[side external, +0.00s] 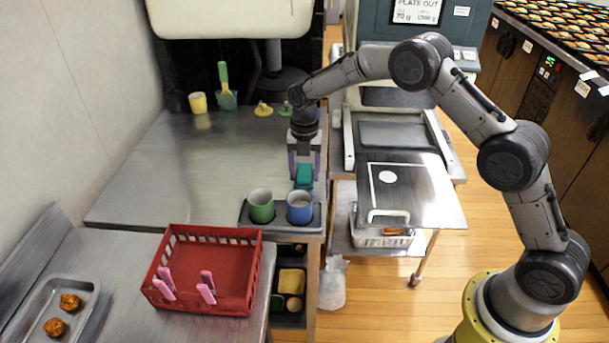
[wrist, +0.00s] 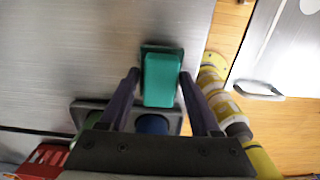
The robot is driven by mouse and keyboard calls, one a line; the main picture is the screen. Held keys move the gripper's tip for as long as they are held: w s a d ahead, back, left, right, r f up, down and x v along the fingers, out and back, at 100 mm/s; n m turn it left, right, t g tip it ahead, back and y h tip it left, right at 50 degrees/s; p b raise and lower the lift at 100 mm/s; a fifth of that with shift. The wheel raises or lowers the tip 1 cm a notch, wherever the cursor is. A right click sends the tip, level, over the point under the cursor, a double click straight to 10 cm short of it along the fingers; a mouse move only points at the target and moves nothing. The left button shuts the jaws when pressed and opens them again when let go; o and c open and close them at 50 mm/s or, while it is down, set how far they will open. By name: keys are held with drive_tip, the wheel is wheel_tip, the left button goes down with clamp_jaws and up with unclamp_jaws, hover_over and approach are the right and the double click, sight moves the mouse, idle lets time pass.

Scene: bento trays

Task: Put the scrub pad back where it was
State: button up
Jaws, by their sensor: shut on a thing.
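The scrub pad is a teal-green block (side external: 304,176), held between the fingers of my gripper (side external: 304,173) near the right edge of the metal counter (side external: 190,165). In the wrist view the scrub pad (wrist: 162,80) sits between the two purple-grey fingers of my gripper (wrist: 159,78). A dark edge shows behind its far end; I cannot tell if it belongs to the pad or to something under it. I cannot tell whether the pad touches the counter. A dark tray (side external: 245,218) with a green cup (side external: 261,206) and a blue cup (side external: 300,208) lies just in front.
A red basket (side external: 210,268) with pink clips stands at the front. A metal tray (side external: 83,318) with two brown food pieces is at front left. A yellow cup (side external: 197,102) and a green scoop (side external: 225,92) stand at the back. The counter's middle is clear.

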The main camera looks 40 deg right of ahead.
sight(305, 170)
drive_tip(key=shift+f, duration=0.6)
drive_tip(key=shift+f, duration=0.1)
drive_tip(key=o, duration=1.2)
drive_tip(key=shift+f, duration=0.1)
wheel_tip(305, 170, up, 13)
drive_tip(key=shift+f, duration=0.2)
